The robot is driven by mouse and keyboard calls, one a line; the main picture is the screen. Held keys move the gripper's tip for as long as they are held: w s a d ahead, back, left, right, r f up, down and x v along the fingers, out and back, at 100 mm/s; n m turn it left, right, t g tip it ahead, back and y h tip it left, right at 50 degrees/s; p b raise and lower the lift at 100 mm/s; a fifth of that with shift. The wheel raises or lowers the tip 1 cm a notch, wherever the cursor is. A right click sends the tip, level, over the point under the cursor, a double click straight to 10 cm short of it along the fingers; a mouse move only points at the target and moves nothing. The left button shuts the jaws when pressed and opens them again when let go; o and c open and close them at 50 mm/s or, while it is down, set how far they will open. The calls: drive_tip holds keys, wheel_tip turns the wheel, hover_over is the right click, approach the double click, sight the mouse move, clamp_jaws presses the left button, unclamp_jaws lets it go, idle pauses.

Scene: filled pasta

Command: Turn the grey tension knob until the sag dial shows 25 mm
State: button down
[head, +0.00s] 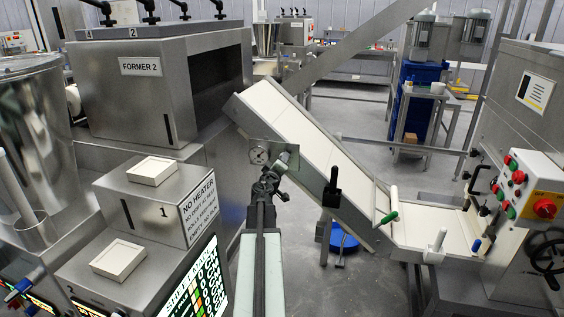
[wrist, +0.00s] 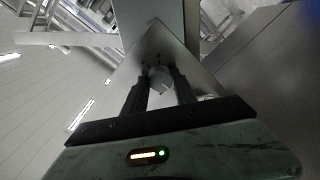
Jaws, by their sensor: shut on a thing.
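The grey tension knob (head: 282,162) sticks out just right of the dial. It also shows in the wrist view (wrist: 160,79), in front of the tilted plate. My gripper (wrist: 159,84) is shut on the knob, with one dark finger on each side of it. In the head view my gripper (head: 275,176) reaches up to the knob from below and hides part of the plate's lower edge.
The inclined white conveyor belt (head: 320,135) runs down to the right. The FORMER 2 machine (head: 155,95) stands close on the left. A control box with red and green buttons (head: 525,190) stands at the right.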

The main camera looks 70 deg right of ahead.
idle(0.4)
drive_tip(key=c, duration=1)
unclamp_jaws()
drive_tip(key=shift+a, duration=0.1)
drive_tip(key=a, duration=0.7)
drive_tip(key=shift+s+a, duration=0.35)
drive_tip(key=shift+r, duration=0.1)
